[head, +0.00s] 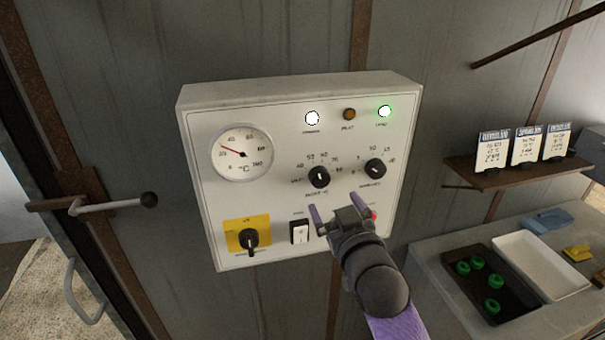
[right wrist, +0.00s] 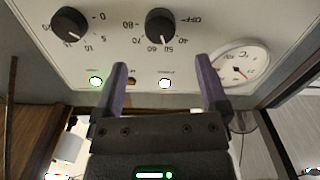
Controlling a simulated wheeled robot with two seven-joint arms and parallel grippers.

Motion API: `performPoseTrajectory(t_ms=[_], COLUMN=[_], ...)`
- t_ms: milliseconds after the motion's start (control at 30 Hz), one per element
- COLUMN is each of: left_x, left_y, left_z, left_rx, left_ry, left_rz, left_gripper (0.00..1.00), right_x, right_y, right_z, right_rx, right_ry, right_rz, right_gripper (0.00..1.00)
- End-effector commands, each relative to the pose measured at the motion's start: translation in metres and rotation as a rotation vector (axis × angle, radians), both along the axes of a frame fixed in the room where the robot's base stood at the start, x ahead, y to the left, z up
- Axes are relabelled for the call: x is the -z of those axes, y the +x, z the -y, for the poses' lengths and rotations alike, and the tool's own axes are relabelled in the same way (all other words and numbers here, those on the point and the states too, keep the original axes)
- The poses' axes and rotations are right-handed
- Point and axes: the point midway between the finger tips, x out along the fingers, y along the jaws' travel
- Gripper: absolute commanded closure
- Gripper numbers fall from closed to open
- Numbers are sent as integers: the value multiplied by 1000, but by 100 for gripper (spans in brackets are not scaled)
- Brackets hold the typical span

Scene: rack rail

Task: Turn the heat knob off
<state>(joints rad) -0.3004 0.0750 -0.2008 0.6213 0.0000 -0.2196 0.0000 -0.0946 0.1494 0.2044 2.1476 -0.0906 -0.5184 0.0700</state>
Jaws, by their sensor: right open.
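A pale control box on the wall carries the heat knob (head: 318,177), a black round knob on a scale of about 40 to 80. In the right wrist view the heat knob (right wrist: 160,25) appears with an OFF mark beside its scale; its exact setting is hard to read. My right gripper (head: 343,211) is open and empty, just below the heat knob and slightly right of it in the head view. In the right wrist view its purple fingers (right wrist: 162,64) are spread, with the knob beyond the gap, apart from them. My left gripper is not in view.
A second black knob (head: 375,168) is to the right. A temperature dial (head: 242,153), indicator lamps (head: 312,118), a white rocker switch (head: 299,231) and a black switch on yellow (head: 249,239) share the panel. A counter with trays (head: 545,262) stands at right.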

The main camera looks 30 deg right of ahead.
Motion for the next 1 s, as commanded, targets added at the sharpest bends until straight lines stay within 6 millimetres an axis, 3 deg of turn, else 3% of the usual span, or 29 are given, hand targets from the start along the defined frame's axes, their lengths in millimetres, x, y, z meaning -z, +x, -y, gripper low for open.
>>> performPoseTrajectory(t_ms=[100,300,667,1000], left_x=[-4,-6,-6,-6], left_y=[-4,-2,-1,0], left_z=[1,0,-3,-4], left_rx=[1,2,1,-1], left_ry=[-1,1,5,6], left_rz=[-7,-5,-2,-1], left_gripper=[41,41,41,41], right_x=[-2,0,1,1], right_y=[30,63,71,70], right_z=[7,15,17,17], right_rx=[0,-1,-1,-1], right_ry=[0,1,0,1], right_rz=[2,-2,-1,-2], right_gripper=[6,6,8,80])
